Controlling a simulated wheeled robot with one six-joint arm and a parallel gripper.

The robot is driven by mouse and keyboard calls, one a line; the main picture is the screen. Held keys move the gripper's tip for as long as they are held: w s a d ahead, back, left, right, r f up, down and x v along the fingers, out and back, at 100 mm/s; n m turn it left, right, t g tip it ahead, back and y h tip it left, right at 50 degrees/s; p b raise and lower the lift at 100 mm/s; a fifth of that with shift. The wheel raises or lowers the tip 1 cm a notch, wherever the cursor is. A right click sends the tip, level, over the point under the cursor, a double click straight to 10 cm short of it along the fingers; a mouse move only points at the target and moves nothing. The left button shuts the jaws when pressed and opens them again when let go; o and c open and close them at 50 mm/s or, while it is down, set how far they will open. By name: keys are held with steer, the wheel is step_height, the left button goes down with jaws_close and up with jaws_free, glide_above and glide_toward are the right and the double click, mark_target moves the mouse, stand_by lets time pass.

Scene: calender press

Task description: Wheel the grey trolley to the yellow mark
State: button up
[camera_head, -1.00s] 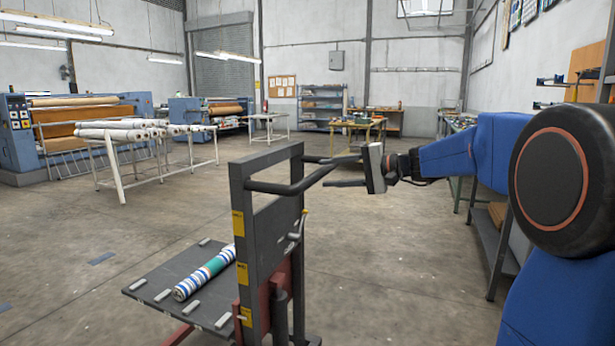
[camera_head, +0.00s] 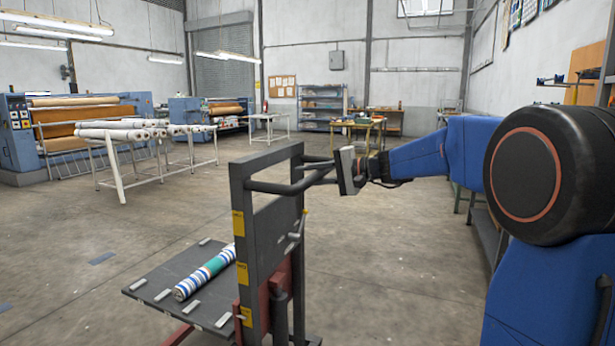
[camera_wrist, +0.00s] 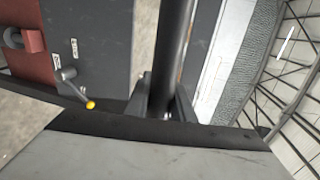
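The grey trolley (camera_head: 247,195) stands in front of me in the head view. It has a tall dark upright frame, a flat deck (camera_head: 160,268) to the left and a dark push handle (camera_head: 284,188). A striped roll (camera_head: 205,272) lies on the deck. My gripper (camera_head: 322,172) is at the handle. In the wrist view, my gripper's fingers (camera_wrist: 167,105) stand on either side of the dark bar (camera_wrist: 177,45), and they look open around it. Contact with the bar is unclear. No yellow floor mark is visible; the trolley carries yellow labels.
A white stand with rolls (camera_head: 120,132) and a blue calender machine (camera_head: 85,115) are at the left. Benches line the right wall. The floor (camera_head: 400,255) around the trolley is broadly clear.

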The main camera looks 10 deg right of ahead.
jaws_close()
steer(key=shift+a, duration=0.1)
